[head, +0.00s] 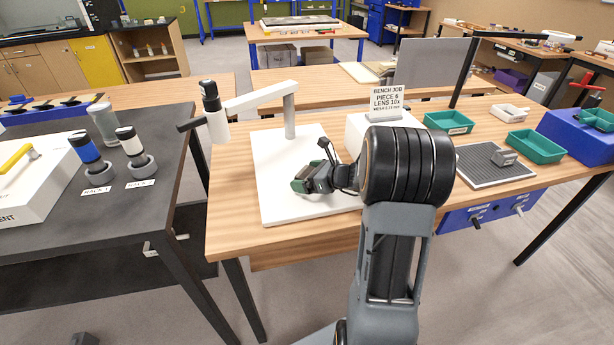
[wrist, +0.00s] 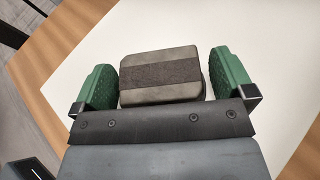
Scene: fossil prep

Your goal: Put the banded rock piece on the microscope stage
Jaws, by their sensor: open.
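The banded rock piece (wrist: 160,76) is a grey-brown block with a darker, rough band across its middle. In the wrist view it lies between the two green fingers of my gripper (wrist: 163,64). In the head view my gripper (head: 301,186) is low over the stage's front part and hides the rock.
The microscope's post and arm (head: 290,112) rise at the stage's back, with the tube (head: 214,115) at left. A sign (head: 387,101) stands on a white box to the right. A ribbed mat (head: 482,172) holds a grey block (head: 504,157). Green trays (head: 449,122) lie further right.

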